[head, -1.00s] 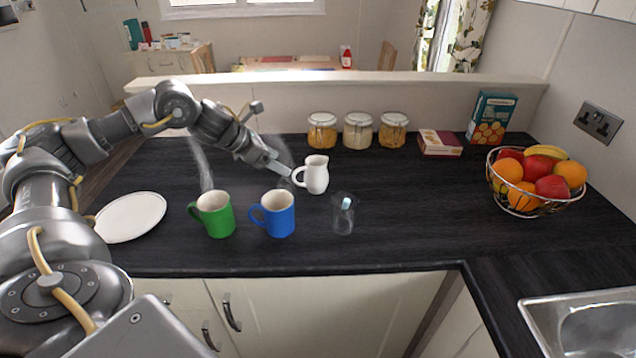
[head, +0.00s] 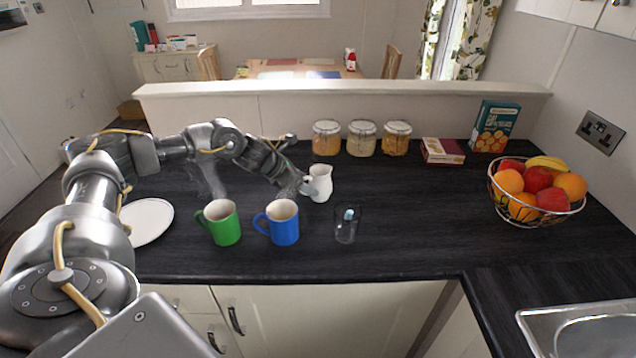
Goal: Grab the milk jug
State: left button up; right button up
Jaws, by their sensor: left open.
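The white milk jug (head: 321,183) stands upright on the dark worktop, behind the blue mug (head: 284,225). Its handle is on its left side, facing my left gripper (head: 306,186). My left gripper is open, with its fingertips right at the handle. I cannot tell whether the fingers are around the handle or just beside it, or whether they touch it. My right gripper is not in view.
A green mug (head: 222,222) and a clear glass (head: 346,226) stand near the front, with a white plate (head: 150,222) at left. Lidded jars (head: 361,138), boxes (head: 442,151) and a fruit basket (head: 530,208) stand behind and right. The worktop right of the jug is clear.

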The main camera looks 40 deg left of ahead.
pick_arm(q)
jog(key=shift+w+d+f, duration=0.1)
jog(key=shift+w+f, duration=0.1)
jog(key=shift+f, duration=0.1)
jog(key=shift+s, duration=0.1)
jog(key=shift+c, duration=0.2)
grip_shut()
jog(key=shift+r, duration=0.1)
